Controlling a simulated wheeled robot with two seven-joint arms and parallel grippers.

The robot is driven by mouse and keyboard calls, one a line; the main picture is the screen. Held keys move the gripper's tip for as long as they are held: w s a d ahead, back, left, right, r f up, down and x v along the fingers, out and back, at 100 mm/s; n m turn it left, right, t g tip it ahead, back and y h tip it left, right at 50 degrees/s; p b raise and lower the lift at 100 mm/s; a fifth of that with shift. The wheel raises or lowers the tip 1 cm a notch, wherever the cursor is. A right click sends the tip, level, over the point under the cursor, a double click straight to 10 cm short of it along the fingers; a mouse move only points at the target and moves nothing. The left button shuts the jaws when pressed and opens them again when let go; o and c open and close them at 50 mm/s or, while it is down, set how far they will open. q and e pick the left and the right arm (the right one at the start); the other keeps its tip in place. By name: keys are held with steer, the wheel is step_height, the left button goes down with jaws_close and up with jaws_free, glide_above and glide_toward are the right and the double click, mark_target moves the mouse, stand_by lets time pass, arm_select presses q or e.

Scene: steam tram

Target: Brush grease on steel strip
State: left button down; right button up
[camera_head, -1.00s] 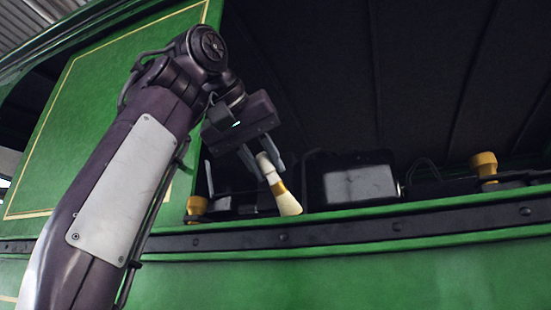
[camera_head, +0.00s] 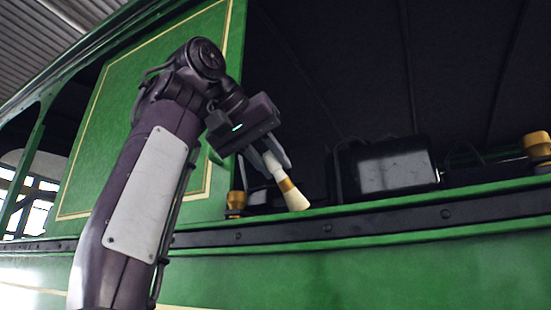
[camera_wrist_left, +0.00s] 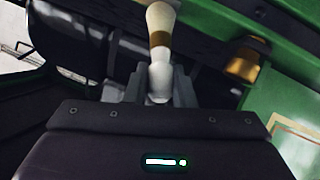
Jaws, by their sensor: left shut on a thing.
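My left gripper (camera_head: 268,163) is shut on a brush (camera_head: 286,184) with a pale handle, a brass-coloured band and cream bristles. The brush tilts with its bristles down and to the right, at the green ledge of the tram's opening; I cannot tell whether they touch it. In the left wrist view the brush (camera_wrist_left: 160,40) stands up between the fingers (camera_wrist_left: 160,88), its bristle end cut off at the top. A dark steel strip (camera_head: 400,219) with bolt heads runs along the green tram side just below the ledge. My right gripper is not in view.
A brass fitting (camera_head: 236,202) stands on the ledge left of the brush, and another (camera_head: 538,146) at the far right. A dark box (camera_head: 398,168) sits inside the opening. The green panel (camera_head: 150,110) rises behind my left arm.

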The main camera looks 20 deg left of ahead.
arm_select(q)
steer(key=shift+d, duration=0.1)
steer(key=shift+d+r+p, duration=0.1)
steer(key=shift+r+p, duration=0.5)
step_height(320, 180, up, 3)
steer(key=p, duration=0.3)
steer(key=shift+r, duration=0.15)
steer(key=shift+r+p, duration=0.75)
steer(key=shift+p, duration=0.25)
step_height(320, 180, up, 2)
steer(key=shift+r+p, duration=0.1)
steer(key=shift+p, duration=1)
steer(key=shift+r, duration=0.3)
steer(key=shift+s+r, duration=0.1)
steer(key=shift+s, duration=0.05)
